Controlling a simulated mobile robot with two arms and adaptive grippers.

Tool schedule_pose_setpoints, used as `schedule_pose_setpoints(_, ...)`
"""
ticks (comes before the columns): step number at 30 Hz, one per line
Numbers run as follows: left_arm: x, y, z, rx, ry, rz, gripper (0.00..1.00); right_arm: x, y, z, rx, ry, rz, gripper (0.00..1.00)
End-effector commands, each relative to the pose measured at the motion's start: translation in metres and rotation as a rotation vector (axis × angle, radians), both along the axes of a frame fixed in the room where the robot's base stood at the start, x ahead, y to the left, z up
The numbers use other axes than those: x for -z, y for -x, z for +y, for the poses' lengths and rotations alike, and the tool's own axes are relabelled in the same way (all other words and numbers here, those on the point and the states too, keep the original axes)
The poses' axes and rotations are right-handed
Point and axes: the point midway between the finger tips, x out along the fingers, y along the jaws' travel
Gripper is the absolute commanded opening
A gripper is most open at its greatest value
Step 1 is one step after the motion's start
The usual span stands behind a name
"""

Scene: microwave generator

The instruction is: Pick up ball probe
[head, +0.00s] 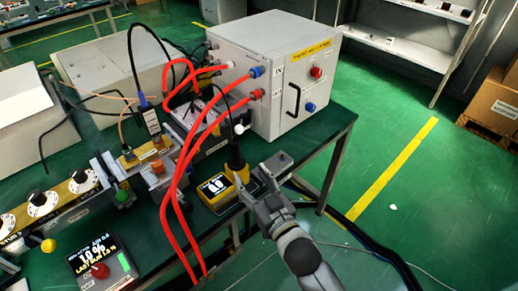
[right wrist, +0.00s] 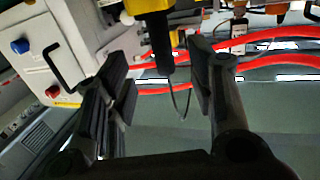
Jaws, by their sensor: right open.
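The ball probe (head: 236,160) appears to be the upright black piece with a thin stem and a small white ball (head: 239,129). It stands at a yellow-and-black meter (head: 218,194) near the front edge of the green table. My right gripper (head: 264,181) is open just right of the meter. In the right wrist view, a black cylindrical body (right wrist: 160,45) with a yellow part above it lies between the two spread fingers of my right gripper (right wrist: 160,82). I see gaps on both sides. The white ball is not clear there. My left gripper is not in view.
A large white box (head: 285,85) with a black handle stands behind the probe. Thick red cables (head: 178,180) arch over the table left of the meter. The green floor at right is mostly clear.

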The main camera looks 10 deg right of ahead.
Motion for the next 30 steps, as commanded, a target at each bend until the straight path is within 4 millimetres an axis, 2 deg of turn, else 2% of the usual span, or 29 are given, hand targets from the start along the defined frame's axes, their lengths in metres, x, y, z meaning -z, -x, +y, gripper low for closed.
schedule_pose_setpoints(3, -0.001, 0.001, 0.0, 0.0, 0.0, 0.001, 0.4, -0.011, -0.005, 0.004, -0.003, -0.009, -0.019, 0.5)
schedule_pose_setpoints(13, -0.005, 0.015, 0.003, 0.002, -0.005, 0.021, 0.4, -0.012, -0.046, 0.019, -0.003, -0.008, -0.019, 0.5)
schedule_pose_setpoints(20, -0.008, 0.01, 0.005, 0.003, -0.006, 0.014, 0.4, -0.013, -0.058, 0.024, -0.003, -0.008, -0.017, 0.5)
schedule_pose_setpoints(25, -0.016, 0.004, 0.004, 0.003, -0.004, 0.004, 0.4, -0.02, -0.079, 0.034, -0.003, -0.008, -0.018, 0.5)
schedule_pose_setpoints(30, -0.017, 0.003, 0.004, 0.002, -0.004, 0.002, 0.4, -0.017, -0.095, 0.04, -0.003, -0.009, -0.017, 0.5)
